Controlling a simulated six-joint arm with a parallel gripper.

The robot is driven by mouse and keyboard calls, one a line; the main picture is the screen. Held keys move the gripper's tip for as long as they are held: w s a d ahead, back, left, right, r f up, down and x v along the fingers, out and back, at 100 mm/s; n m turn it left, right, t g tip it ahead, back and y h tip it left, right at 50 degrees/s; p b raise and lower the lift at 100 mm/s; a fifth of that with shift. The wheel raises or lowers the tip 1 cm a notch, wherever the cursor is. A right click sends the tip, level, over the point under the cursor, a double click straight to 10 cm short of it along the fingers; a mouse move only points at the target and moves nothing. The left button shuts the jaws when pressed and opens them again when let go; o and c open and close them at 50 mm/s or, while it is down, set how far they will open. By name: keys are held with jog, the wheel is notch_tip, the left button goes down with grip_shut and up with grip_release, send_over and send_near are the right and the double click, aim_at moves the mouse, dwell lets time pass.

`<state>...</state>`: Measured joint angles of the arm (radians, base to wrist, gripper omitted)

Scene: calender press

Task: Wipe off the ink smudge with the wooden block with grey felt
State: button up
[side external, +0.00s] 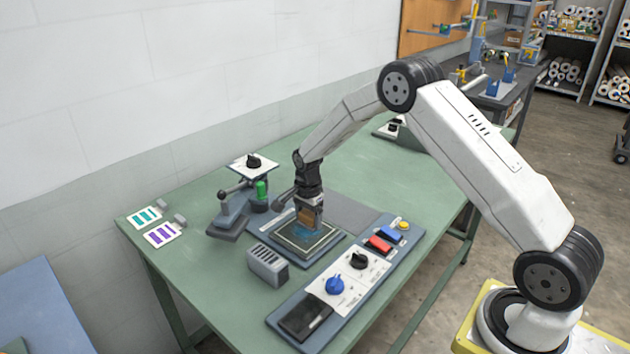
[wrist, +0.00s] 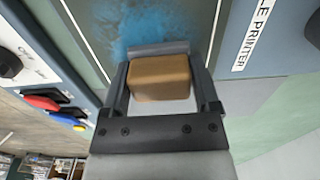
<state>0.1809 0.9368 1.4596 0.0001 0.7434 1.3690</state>
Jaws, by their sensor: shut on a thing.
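My gripper (side external: 308,210) is shut on the wooden block (wrist: 160,78), held between its two fingers in the wrist view. A strip of grey felt (wrist: 158,49) shows along the block's far edge. The block also shows in the side view (side external: 308,217), low over the framed dark plate. The blue ink smudge (wrist: 146,24) lies on the plate just beyond the felt in the wrist view. Part of the smudge shows left of the block in the side view (side external: 299,231). The block and gripper hide some of the plate, and I cannot tell whether the felt touches it.
A control panel (side external: 320,296) with a blue knob, a black knob and red, blue and yellow buttons lies in front of the plate. A grey slotted box (side external: 267,264) stands left of the plate. A lever device (side external: 231,212) with a green part stands behind.

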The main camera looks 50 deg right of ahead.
aim_at(295, 241)
jog(key=shift+a+f, duration=0.1)
jog(key=shift+a, duration=3.05)
jog(key=shift+s+d, duration=0.1)
jog(key=shift+d, duration=3.8)
jog(key=shift+s+a, duration=0.3)
jog(key=shift+s, duration=0.4)
jog(key=shift+a, duration=3.8)
jog(key=shift+d, duration=3.9)
jog(key=shift+r, duration=4.15)
jog(key=shift+d, duration=0.1)
